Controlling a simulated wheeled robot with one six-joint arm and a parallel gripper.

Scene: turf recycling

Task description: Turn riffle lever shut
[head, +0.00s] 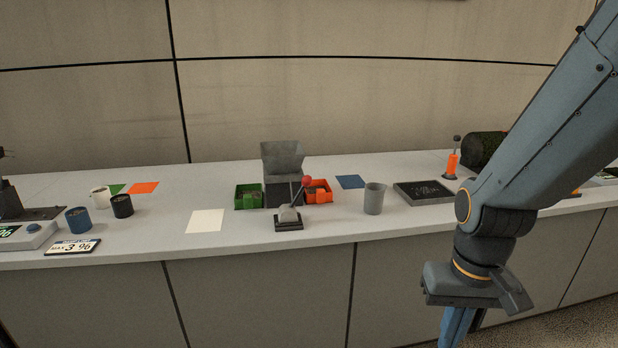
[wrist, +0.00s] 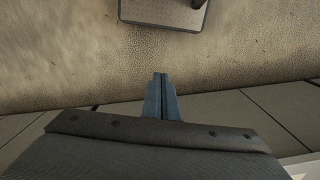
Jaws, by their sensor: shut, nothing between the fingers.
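The riffle lever (head: 304,187) has a red knob on a thin stem that rises tilted from a small dark base block (head: 289,223) on the bench. Behind it stands the grey riffle box (head: 283,160) with a flared hopper on top. A green bin (head: 248,197) is at its left and an orange-red bin (head: 319,192) at its right. My gripper (head: 455,338) hangs in front of the bench at the right, below the top and well away from the lever. In the wrist view its blue fingers (wrist: 161,80) are together, pointing at the floor, with nothing between them.
A grey cup (head: 374,199) and a dark tray (head: 424,192) stand right of the lever. An orange bottle (head: 452,165) is further right. Cups (head: 78,220), a scale (head: 28,235) and coloured cards (head: 205,221) are at the left. The bench's front edge (head: 330,241) lies between my gripper and the lever.

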